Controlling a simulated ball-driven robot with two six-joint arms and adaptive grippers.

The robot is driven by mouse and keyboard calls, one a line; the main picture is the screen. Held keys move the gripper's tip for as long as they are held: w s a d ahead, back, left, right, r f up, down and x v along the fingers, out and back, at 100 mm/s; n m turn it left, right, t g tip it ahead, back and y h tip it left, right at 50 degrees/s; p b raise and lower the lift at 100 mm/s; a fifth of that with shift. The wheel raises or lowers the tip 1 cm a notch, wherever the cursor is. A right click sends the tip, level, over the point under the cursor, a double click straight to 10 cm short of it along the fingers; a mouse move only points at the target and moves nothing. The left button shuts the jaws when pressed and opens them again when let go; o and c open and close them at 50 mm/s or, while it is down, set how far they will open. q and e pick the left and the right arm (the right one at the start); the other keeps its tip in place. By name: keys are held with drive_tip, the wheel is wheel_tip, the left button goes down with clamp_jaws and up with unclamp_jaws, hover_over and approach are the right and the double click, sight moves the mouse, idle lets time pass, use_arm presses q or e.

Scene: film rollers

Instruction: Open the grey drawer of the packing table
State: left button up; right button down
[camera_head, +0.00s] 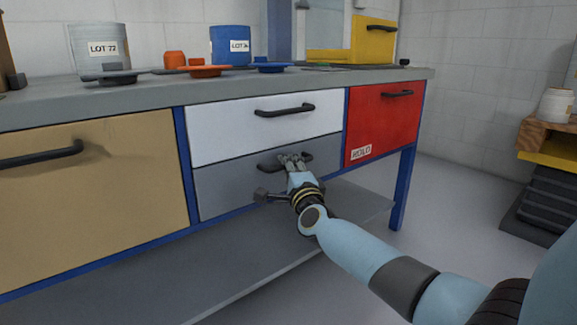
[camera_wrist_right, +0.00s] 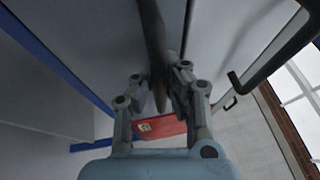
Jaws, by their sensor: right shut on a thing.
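The grey drawer (camera_head: 228,186) is the lower middle drawer of the packing table (camera_head: 150,93), under a white drawer (camera_head: 225,130). Its front looks flush with the table frame in the head view. My right gripper (camera_head: 292,161) is at the grey drawer's dark bar handle (camera_head: 268,165), shut on it. In the right wrist view the handle (camera_wrist_right: 153,35) runs between the two fingers of the gripper (camera_wrist_right: 160,88). The fingers hide the handle's middle. My left gripper is not in view.
A red drawer (camera_head: 378,122) marked HOLD is to the right, a tan drawer (camera_head: 90,190) to the left. The white drawer's handle (camera_head: 285,110) is just above my gripper. Tins and lids stand on the tabletop. A low shelf (camera_head: 250,250) lies below; open floor (camera_head: 450,215) is to the right.

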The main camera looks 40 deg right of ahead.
drive_tip(key=shift+s+f, duration=0.1)
drive_tip(key=shift+s, duration=0.15)
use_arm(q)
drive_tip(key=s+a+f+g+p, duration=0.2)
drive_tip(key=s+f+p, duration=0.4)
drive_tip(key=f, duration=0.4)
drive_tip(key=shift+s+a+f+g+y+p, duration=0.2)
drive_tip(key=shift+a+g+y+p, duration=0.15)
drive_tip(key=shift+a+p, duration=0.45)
use_arm(e)
drive_tip(key=s+d, duration=0.2)
drive_tip(key=s, duration=2.6)
drive_tip(key=shift+d, duration=0.1)
drive_tip(key=c, duration=1.3)
unclamp_jaws()
drive_tip(key=shift+c, duration=0.2)
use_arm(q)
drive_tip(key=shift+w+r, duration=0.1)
use_arm(e)
drive_tip(key=v, duration=1.2)
